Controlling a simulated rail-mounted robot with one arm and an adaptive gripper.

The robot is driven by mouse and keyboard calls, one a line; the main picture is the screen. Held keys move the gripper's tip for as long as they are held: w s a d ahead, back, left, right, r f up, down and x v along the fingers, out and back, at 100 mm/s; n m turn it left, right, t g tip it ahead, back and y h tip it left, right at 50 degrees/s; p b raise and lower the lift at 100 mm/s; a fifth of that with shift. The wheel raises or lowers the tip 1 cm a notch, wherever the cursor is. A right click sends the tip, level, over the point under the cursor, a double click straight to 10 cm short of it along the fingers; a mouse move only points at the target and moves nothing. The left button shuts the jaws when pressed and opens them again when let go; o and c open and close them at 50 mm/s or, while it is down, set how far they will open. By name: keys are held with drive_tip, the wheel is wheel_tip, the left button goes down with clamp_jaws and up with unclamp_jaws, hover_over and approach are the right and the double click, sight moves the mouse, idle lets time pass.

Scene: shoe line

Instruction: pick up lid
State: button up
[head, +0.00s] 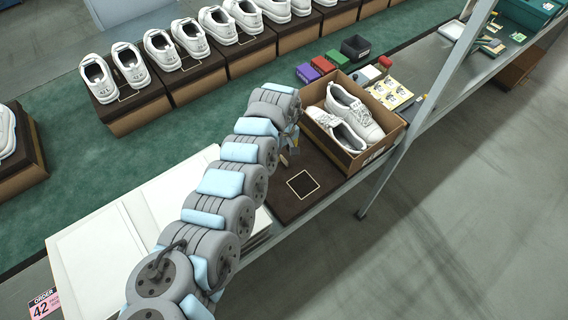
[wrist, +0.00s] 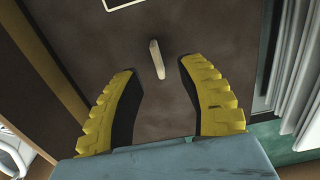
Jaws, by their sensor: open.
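The lid (head: 303,184) is a flat dark brown panel with a pale square outline, lying beside the open shoe box (head: 372,160). In the wrist view the lid (wrist: 200,30) fills most of the picture, with part of the outline at the top edge. A small pale, stick-like piece (wrist: 157,59) shows on or above it; I cannot tell whether it is attached. My gripper (wrist: 163,90) is open, its two yellow-ridged fingers apart over the brown surface with nothing between their pads. In the head view my arm partly hides the gripper (head: 290,142) and the lid's far left part.
The open box holds a pair of white shoes (head: 345,112) right behind the lid. White flat sheets (head: 125,225) lie to the left. Small coloured boxes (head: 322,65) and a yellow sheet (head: 390,93) are beyond the box. Several boxes topped with shoes (head: 130,112) line the green belt.

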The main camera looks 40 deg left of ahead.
sight(284, 159)
drive_tip(key=shift+w+f+b, duration=0.15)
drive_tip(key=shift+f+b, duration=0.65)
drive_tip(key=shift+f, duration=1.75)
clamp_jaws()
